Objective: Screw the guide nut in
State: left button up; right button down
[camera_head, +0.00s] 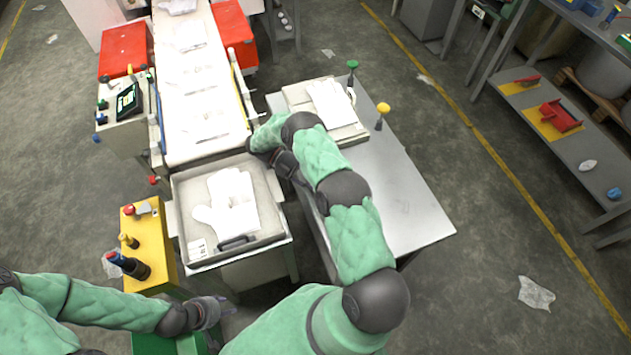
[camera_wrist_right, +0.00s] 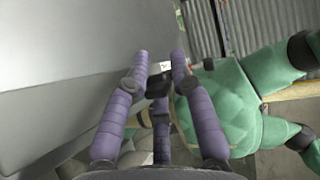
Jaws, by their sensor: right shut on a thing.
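My right gripper (camera_wrist_right: 160,70) has purple-grey fingers that close around a small dark part (camera_wrist_right: 157,87) in the right wrist view. I cannot tell whether this part is the guide nut, as the fingers hide much of it. In the head view my right arm bends over the steel table, and its gripper (camera_head: 292,170) is low by the table's left edge, near the end of the white conveyor (camera_head: 205,148). My left gripper (camera_head: 215,311) is at the lower left, beside the yellow box, apart from the conveyor. Its fingers are too small to read.

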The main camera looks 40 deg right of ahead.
jog(key=c, duration=1.2)
grip_release()
jog(key=shift+s+a+f, duration=0.15)
jog(key=shift+a+f, duration=0.05)
jog(key=shift+r, duration=0.1)
jog(key=shift+d, duration=0.1)
